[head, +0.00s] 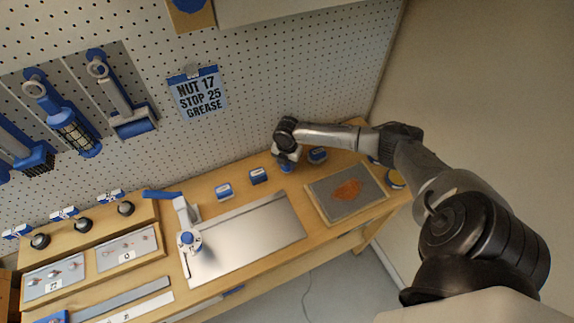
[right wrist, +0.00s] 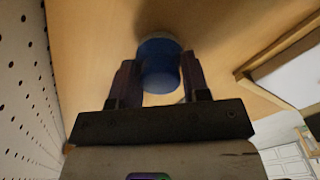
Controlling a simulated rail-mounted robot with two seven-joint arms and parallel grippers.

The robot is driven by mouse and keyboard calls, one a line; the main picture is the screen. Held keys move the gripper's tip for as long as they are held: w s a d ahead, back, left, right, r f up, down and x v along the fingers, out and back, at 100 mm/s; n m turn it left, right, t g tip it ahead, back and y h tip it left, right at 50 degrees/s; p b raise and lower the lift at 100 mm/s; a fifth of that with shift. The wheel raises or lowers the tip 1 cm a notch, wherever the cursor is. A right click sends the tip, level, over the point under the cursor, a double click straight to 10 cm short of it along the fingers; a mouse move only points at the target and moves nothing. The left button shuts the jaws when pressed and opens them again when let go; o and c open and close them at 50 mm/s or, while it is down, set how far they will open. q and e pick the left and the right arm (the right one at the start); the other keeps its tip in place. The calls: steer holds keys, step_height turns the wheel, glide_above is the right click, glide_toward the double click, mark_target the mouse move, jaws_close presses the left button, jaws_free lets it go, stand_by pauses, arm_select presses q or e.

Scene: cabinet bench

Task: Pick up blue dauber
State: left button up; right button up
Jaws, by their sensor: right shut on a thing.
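The blue dauber (right wrist: 160,66) shows in the right wrist view as a short blue cylinder between the two dark fingers of my right gripper (right wrist: 160,82). The gripper is shut on it, with one finger on each side. In the head view my right gripper (head: 286,160) is at the back of the bench, near the pegboard, and only a bit of blue (head: 286,169) shows below it. The gripper hides most of the dauber there. I cannot tell whether the dauber touches the bench. My left gripper is not in view.
A blue-topped round container (head: 317,155) stands close to the right of the gripper. A framed grey pad with an orange patch (head: 346,188) lies in front. A metal plate (head: 255,240) lies mid-bench. The pegboard (head: 250,90) rises behind.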

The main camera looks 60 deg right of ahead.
stand_by(0.3)
steer(key=shift+r, duration=0.3)
steer(key=shift+c, duration=1.3)
step_height(320, 180, up, 4)
steer(key=shift+f, duration=0.1)
steer(key=shift+c, duration=0.5)
steer(key=s+a+r+p, duration=0.1)
steer(key=s+a+r, duration=0.5)
steer(key=s, duration=0.3)
steer(key=shift+a+r, duration=0.3)
steer(key=shift+a, duration=0.4)
